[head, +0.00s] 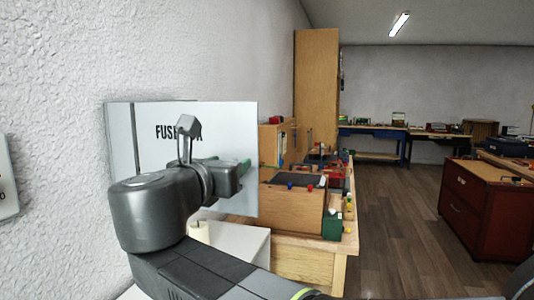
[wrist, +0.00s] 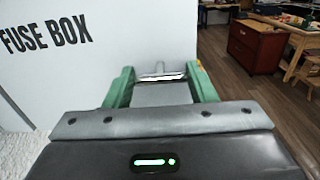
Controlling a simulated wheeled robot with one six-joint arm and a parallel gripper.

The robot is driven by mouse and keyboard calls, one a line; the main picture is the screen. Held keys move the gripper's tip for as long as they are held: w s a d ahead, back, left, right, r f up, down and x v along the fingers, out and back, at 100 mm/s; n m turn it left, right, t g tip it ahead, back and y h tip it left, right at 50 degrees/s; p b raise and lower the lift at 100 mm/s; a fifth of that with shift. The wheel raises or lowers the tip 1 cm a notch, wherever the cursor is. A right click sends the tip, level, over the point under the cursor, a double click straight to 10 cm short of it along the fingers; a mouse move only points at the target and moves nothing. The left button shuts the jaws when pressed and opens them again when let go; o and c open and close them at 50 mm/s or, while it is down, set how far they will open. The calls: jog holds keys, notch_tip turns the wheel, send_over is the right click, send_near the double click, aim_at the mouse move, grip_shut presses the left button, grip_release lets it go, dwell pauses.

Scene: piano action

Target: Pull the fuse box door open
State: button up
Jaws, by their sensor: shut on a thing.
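The fuse box door (head: 228,125) is a white panel lettered "FUSE BOX", standing out from the left wall in the head view. It fills the upper left of the wrist view (wrist: 110,40). My gripper (wrist: 162,82) is at the door's right part, its green fingers either side of a shiny metal handle (wrist: 161,77). It is shut on that handle. In the head view my gripper (head: 238,168) and arm cover part of the lettering and hide the handle. I cannot tell how far the door stands open.
A wooden workbench (head: 305,259) with boxes and small coloured parts stands just right of the door. A white box (head: 237,240) is below it. A red cabinet (head: 487,212) stands at the right. The wooden floor (head: 395,235) between is clear.

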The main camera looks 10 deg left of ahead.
jog(key=shift+s+a+f+m+h+p, duration=0.1)
jog(key=shift+s+a+m+h+p, duration=0.05)
jog(key=shift+s+h, duration=0.15)
jog(key=shift+s+a+f+m+h+p, duration=0.1)
jog(key=shift+s+m+h+p, duration=0.1)
jog(key=shift+s, duration=0.2)
jog(key=o, duration=1.4)
jog(key=shift+r, duration=0.1)
jog(key=shift+s, duration=0.1)
jog(key=shift+s+a, duration=0.4)
jog(key=shift+s, duration=1.85)
jog(key=shift+s+a, duration=0.4)
jog(key=shift+s, duration=1.8)
jog(key=shift+s+a, duration=0.4)
jog(key=shift+s, duration=1.85)
jog(key=shift+w, duration=0.15)
